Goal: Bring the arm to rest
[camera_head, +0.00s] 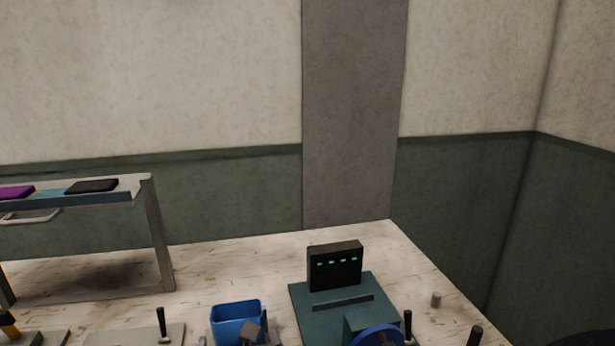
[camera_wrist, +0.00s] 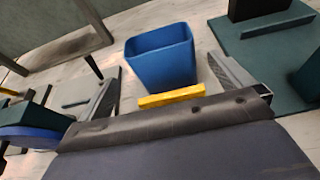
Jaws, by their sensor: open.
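My gripper (camera_wrist: 162,66) shows in the wrist view with its two grey fingers spread wide apart. A blue open-topped bin (camera_wrist: 160,57) stands beyond and between the fingers, and no object is seen gripped. A yellow bar (camera_wrist: 171,97) lies across the view between the finger bases; I cannot tell whether it is part of my gripper. In the head view the blue bin (camera_head: 236,322) stands at the bottom, left of the green machine. My gripper cannot be made out for sure there.
A green machine (camera_head: 298,307) with a black display panel (camera_head: 335,265) and a blue wheel (camera_head: 378,337) stands on the pale worktop (camera_head: 230,262). A raised shelf (camera_head: 80,197) holds flat purple and black pieces at left.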

